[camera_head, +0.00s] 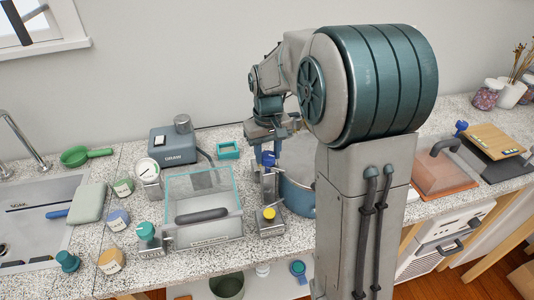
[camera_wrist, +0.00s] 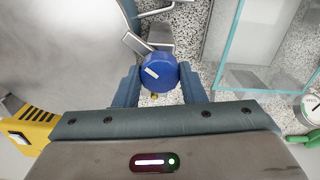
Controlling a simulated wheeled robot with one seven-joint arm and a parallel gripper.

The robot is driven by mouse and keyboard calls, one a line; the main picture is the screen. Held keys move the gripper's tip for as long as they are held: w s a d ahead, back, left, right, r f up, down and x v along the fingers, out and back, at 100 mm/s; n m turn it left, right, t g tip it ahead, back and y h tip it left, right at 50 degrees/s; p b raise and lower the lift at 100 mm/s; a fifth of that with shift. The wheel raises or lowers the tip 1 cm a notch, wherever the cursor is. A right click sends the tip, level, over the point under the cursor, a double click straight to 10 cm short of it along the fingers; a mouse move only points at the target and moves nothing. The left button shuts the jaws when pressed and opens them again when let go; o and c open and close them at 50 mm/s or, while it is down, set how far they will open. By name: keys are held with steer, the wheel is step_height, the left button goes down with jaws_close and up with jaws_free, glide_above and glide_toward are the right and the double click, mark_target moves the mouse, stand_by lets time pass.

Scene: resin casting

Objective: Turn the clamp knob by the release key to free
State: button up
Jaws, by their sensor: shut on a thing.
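The blue clamp knob (camera_wrist: 158,72) with a white mark on its top sits between my fingers in the wrist view. In the head view the blue knob (camera_head: 268,159) shows just under my gripper (camera_head: 267,146). My gripper (camera_wrist: 157,84) is shut on the knob, one finger on each side. The white mark lies slanted. The knob stands on a grey metal bracket (camera_wrist: 158,42). A yellow-topped piece (camera_head: 269,213) sits on a metal base in front of it. I cannot tell which part is the release key.
A clear box (camera_head: 203,190) stands close to the left of the knob. A blue pot (camera_head: 299,199) stands close to the right, partly hidden by my arm. A dial gauge (camera_head: 147,170) and a grey-blue machine (camera_head: 176,148) are behind left. A yellow, black-striped unit (camera_wrist: 32,128) shows in the wrist view.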

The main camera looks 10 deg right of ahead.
mark_target(268, 155)
steer(key=m, duration=0.5)
steer(key=shift+m, duration=0.3)
steer(key=m, duration=0.5)
steer(key=shift+b, duration=0.35)
steer(key=o, duration=1)
step_height(268, 155, up, 14)
